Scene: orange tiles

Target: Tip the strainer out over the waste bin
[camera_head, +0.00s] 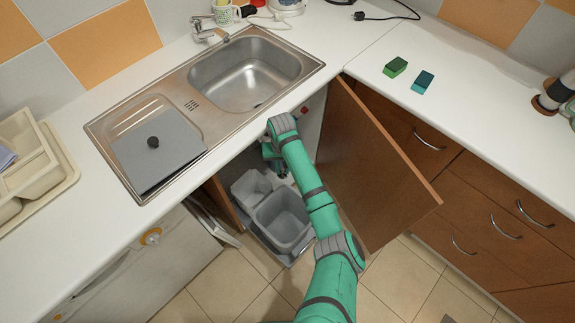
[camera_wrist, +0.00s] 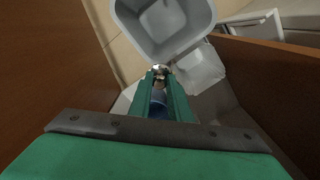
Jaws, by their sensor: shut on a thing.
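My gripper (camera_wrist: 162,82) is shut on a small shiny metal piece, the strainer (camera_wrist: 162,71), at its fingertips in the wrist view. Its contents cannot be made out. In the head view my arm reaches into the open cabinet under the sink, and my gripper is mostly hidden behind it. A larger grey waste bin (camera_head: 283,222) and a smaller grey bin (camera_head: 250,187) stand on a pulled-out base there. In the wrist view the open bin (camera_wrist: 165,28) lies just beyond the fingertips and looks empty. The strainer appears near its rim; height above it cannot be told.
The open cabinet door (camera_head: 375,165) stands right of my arm. The steel sink (camera_head: 243,75) and white counter (camera_head: 355,85) are above. A green sponge (camera_head: 395,67) and teal sponge (camera_head: 422,82) lie on the counter. A dishwasher door (camera_head: 140,260) is at left.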

